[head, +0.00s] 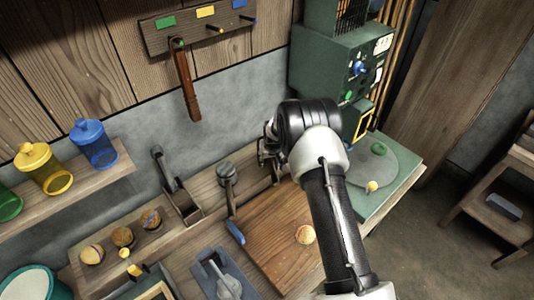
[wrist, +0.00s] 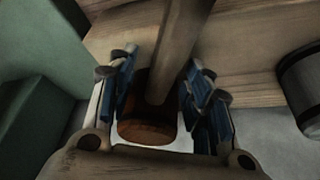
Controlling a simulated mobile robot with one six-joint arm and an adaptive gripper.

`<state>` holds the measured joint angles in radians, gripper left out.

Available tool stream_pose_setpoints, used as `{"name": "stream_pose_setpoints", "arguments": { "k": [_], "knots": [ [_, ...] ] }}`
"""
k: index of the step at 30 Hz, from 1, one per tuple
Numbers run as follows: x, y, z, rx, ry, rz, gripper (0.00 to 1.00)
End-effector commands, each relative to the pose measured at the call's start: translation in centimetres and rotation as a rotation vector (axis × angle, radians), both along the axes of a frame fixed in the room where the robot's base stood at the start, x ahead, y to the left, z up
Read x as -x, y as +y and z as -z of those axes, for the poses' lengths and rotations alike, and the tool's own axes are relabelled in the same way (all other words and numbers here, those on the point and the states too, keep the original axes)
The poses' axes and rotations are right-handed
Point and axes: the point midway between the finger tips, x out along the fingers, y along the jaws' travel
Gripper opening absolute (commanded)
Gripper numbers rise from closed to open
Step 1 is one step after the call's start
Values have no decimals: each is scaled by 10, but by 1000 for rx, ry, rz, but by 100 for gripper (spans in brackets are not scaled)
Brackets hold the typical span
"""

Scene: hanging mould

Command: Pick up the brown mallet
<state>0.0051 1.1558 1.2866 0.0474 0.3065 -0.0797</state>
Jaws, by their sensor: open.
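The brown mallet shows in the wrist view, with a brown round head (wrist: 148,128) and a pale wooden handle (wrist: 178,50) running to the top edge. My gripper (wrist: 162,90) is open, with one blue-padded finger on each side of the mallet. I cannot tell whether either finger touches it. In the head view my gripper (head: 268,150) is at the back of the bench, right of the grey-headed mallet. There the brown mallet is mostly hidden by my arm and gripper.
A grey-headed mallet (head: 228,174) stands close on the left; its head shows at the right in the wrist view (wrist: 303,88). A green machine (head: 325,65) stands behind to the right. A wooden board (head: 275,235) with a small ball (head: 305,234) lies in front.

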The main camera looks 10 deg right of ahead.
Motion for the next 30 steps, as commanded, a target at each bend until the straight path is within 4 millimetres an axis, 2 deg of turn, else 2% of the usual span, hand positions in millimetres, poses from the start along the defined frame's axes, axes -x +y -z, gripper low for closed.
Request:
{"name": "stream_pose_setpoints", "arguments": {
  "k": [4,24,30],
  "knots": [
    [0,0,-1,0,0,0,46],
    [0,0,-1,0,0,0,1],
    [-1,0,-2,0,-3,0,0]
  ]
}}
